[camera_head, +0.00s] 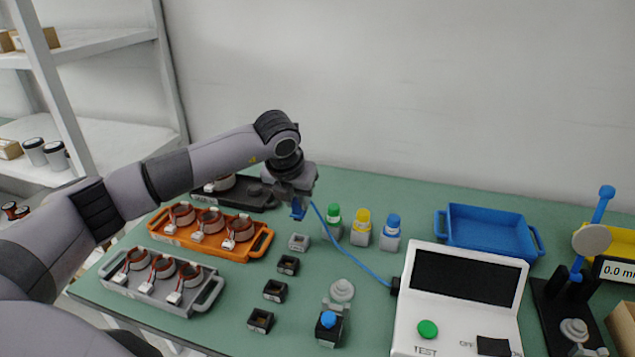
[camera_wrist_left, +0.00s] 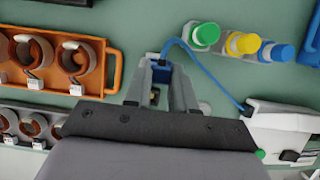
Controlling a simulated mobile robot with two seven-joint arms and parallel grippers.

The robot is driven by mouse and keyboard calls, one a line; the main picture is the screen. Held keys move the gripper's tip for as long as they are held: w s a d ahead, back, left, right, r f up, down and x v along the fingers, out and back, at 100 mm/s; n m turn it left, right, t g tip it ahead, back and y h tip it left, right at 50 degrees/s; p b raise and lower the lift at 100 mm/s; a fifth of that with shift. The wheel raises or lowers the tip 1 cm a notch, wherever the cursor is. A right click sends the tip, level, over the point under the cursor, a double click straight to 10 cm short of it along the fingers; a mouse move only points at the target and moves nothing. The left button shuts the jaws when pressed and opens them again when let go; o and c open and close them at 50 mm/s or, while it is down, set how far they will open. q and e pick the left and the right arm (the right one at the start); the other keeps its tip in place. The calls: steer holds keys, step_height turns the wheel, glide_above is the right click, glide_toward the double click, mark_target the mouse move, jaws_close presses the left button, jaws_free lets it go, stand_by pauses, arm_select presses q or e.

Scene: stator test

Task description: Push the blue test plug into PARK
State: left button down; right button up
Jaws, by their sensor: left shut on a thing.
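My left gripper (camera_head: 297,203) is shut on the blue test plug (camera_head: 298,210), which it holds above the bench behind a row of small sockets. In the left wrist view the plug (camera_wrist_left: 157,73) shows between the fingers of the left gripper (camera_wrist_left: 160,82). A blue cable (camera_head: 350,255) runs from the plug to the white tester (camera_head: 460,300). The row has a light grey socket (camera_head: 299,242) at the back and black sockets (camera_head: 288,265), (camera_head: 275,291), (camera_head: 260,320) in front. I cannot read which is PARK. My right gripper is not in view.
An orange tray (camera_head: 250,250) and a grey tray (camera_head: 170,300) with copper-wound stators stand left of the sockets. Green-, yellow- and blue-capped bottles (camera_head: 361,228) stand to the right. A blue bin (camera_head: 485,230) is behind the tester. A black fixture (camera_head: 328,335) with a blue top stands in front.

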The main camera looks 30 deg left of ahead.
mark_target(296, 214)
arm_select(q)
steer(key=shift+f+b, duration=1.45)
steer(key=shift+f, duration=1.05)
steer(key=shift+f+b, duration=1.05)
steer(key=shift+b, duration=0.1)
steer(key=c, duration=0.9)
jaws_free()
steer(key=shift+o, duration=0.2)
steer(key=shift+r, duration=0.1)
steer(key=v, duration=0.7)
steer(key=shift+a, duration=0.1)
